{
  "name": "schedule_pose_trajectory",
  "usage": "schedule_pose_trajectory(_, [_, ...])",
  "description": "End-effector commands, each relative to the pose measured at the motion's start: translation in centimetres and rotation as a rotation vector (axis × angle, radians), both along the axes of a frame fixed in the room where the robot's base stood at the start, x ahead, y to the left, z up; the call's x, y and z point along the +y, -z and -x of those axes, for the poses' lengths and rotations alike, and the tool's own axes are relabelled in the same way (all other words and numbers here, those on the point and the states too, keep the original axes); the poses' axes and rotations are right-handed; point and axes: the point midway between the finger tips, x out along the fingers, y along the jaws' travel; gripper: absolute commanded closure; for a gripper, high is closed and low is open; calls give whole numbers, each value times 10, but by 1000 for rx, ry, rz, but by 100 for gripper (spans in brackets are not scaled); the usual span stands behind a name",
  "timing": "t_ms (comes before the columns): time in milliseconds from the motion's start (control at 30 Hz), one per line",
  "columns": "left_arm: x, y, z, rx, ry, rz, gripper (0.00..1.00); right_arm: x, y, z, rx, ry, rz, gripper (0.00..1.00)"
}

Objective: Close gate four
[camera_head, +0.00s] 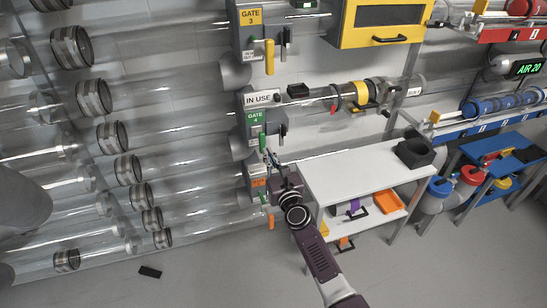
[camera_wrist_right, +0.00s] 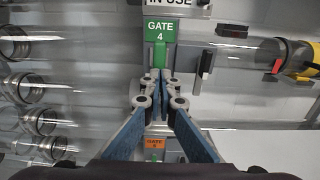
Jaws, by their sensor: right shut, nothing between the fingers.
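The gate 4 box (camera_head: 254,118) carries a green label and stands on the wall under an "IN USE" sign (camera_head: 262,99). Its green handle (camera_head: 262,141) points down in the head view. In the right wrist view the green gate 4 label (camera_wrist_right: 160,32) is at the top centre, and the handle below it is partly hidden by the fingers. My right gripper (camera_head: 270,156) is at the handle's lower end; in the wrist view its fingertips (camera_wrist_right: 161,82) are together with nothing between them. I cannot tell whether they touch the handle. My left gripper is not in view.
Gate 3 with a yellow handle (camera_head: 269,57) is above. A lower box has an orange label (camera_wrist_right: 154,143) and an orange handle (camera_head: 270,221). Clear tubes run to the left. A white table (camera_head: 350,170) with a dark block (camera_head: 415,152) stands close on the right.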

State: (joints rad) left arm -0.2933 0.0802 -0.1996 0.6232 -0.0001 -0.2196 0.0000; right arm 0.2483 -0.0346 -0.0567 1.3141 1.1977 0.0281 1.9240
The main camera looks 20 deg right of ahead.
Motion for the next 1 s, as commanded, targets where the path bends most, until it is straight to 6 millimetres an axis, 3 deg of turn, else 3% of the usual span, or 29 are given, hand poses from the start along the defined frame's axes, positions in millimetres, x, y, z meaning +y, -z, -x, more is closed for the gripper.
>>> schedule_pose_trajectory(300, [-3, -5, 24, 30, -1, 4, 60, 1, 2, 42, 4, -1, -1, 100])
schedule_pose_trajectory(600, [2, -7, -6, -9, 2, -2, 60, -1, 3, 89, 5, 0, -1, 100])
schedule_pose_trajectory(900, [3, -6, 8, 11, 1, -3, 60, -1, 3, 102, 5, -1, 2, 100])
schedule_pose_trajectory(1000, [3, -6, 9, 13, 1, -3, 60, 2, 18, 104, 30, -11, 58, 100])
